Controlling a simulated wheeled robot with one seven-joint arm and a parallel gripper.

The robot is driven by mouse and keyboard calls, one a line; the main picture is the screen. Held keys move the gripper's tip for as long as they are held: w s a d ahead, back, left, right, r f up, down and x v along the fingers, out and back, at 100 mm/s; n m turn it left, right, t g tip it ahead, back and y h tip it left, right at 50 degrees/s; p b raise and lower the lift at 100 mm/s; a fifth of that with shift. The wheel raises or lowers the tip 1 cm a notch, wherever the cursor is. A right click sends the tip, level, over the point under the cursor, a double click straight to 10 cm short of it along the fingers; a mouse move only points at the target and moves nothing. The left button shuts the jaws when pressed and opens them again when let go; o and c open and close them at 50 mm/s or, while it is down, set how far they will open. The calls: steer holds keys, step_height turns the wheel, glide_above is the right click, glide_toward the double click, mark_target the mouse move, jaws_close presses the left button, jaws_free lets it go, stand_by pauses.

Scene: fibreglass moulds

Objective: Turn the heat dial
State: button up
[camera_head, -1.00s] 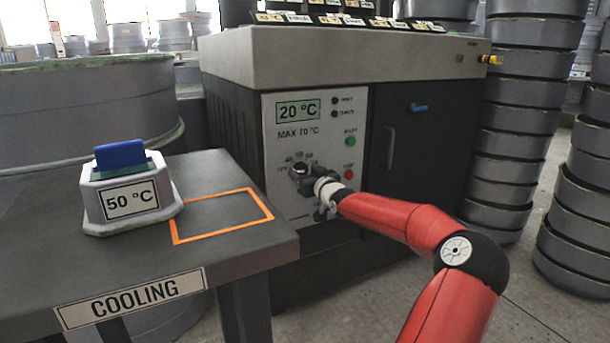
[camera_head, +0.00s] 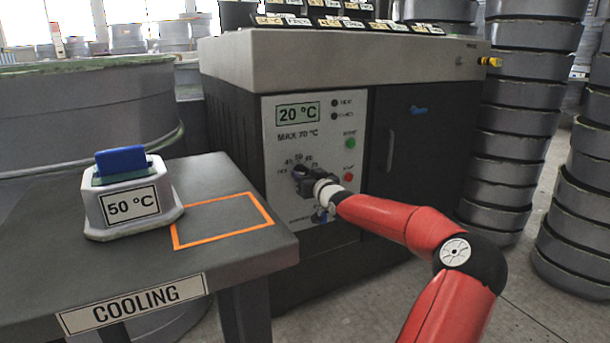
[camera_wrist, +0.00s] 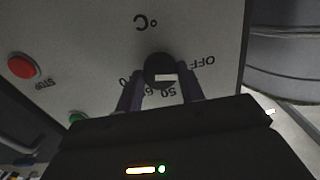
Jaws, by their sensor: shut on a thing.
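The heat dial (camera_head: 300,173) is a dark round knob on the light control panel (camera_head: 285,215) of the dark machine. In the wrist view the dial (camera_wrist: 158,68) shows upside down, with a light mark on its face and temperature numbers and OFF around it. My gripper (camera_wrist: 158,84) is shut on the dial, one finger on each side. In the head view my gripper (camera_head: 310,182) reaches the panel from the right and partly covers the dial's scale. The display (camera_head: 298,113) above reads 20 °C, with MAX 70 °C below it.
A green button (camera_head: 350,143) and a red stop button (camera_head: 349,177) sit right of the dial. The COOLING table (camera_head: 225,265) stands at left, with a holder (camera_head: 130,208) marked 50 °C and an empty orange outline (camera_head: 222,220). Stacked grey moulds (camera_head: 515,120) stand at right.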

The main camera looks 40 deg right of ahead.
steer(key=m+p, duration=0.2)
steer(key=m, duration=0.1)
steer(key=shift+r, duration=0.25)
steer(key=m+p, duration=0.1)
steer(key=m, duration=0.2)
steer(key=shift+f+m+p, duration=0.1)
steer(key=shift+m+p, duration=0.2)
steer(key=shift+p, duration=0.05)
steer(key=m, duration=0.4)
steer(key=shift+f+m, duration=0.1)
steer(key=shift+m, duration=0.2)
steer(key=shift+m+b, duration=0.45)
steer(key=shift+m, duration=1.45)
steer(key=shift+d, duration=0.1)
steer(key=o, duration=1)
steer(key=v, duration=0.8)
